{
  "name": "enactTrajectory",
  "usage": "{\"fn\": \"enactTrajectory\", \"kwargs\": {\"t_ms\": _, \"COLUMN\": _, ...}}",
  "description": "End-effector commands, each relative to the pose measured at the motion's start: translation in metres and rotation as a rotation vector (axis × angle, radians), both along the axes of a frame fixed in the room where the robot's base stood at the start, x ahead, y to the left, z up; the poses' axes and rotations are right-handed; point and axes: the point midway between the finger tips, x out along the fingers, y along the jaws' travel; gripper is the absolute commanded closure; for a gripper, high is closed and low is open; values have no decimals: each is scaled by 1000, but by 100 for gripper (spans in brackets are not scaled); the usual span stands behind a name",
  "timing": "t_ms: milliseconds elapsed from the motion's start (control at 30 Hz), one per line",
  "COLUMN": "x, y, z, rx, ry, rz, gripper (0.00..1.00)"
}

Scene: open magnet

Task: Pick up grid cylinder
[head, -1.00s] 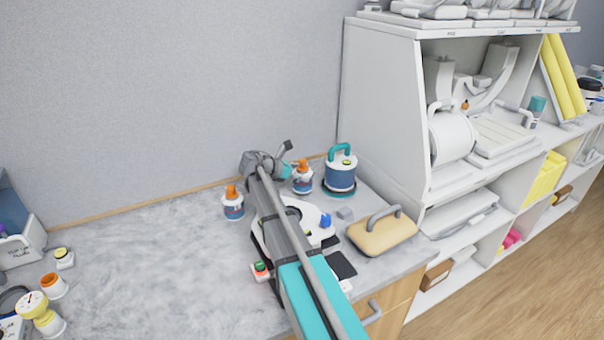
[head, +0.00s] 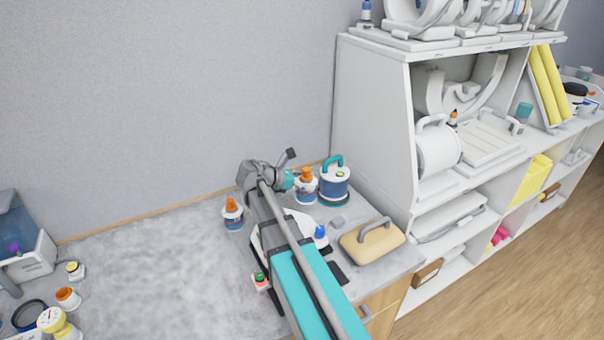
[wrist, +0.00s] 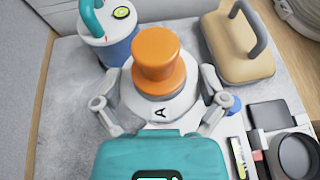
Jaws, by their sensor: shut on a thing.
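An orange-topped white-and-blue cylinder (head: 306,189) stands near the back of the bench. In the wrist view its orange knob (wrist: 158,62) and white collar marked "A" (wrist: 160,108) fill the middle, and no grid marking shows. My gripper (wrist: 160,100) has a finger on each side of the collar and is shut on it. In the head view my gripper (head: 290,180) is at the cylinder's left side, with its fingers partly hidden. I cannot tell whether the cylinder's base touches the bench. A second, similar orange-topped cylinder (head: 232,214) stands to the left.
A blue canister with a teal handle (head: 334,184) stands close behind the held cylinder on the right. A tan block with a grey handle (head: 372,242) lies at the bench's right edge. A white shelf unit (head: 372,130) rises to the right. The bench's left middle (head: 160,270) is clear.

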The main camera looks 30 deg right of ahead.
Motion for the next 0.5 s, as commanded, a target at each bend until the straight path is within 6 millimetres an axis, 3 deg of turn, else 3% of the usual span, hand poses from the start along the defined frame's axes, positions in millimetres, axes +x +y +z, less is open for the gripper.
{"fn": "enactTrajectory", "kwargs": {"t_ms": 200, "x": -21, "y": 4, "z": 11, "rx": -1, "ry": 0, "rz": 0, "gripper": 69}}
{"fn": "enactTrajectory", "kwargs": {"t_ms": 500, "x": -25, "y": 5, "z": 12, "rx": -1, "ry": 0, "rz": -1, "gripper": 69}}
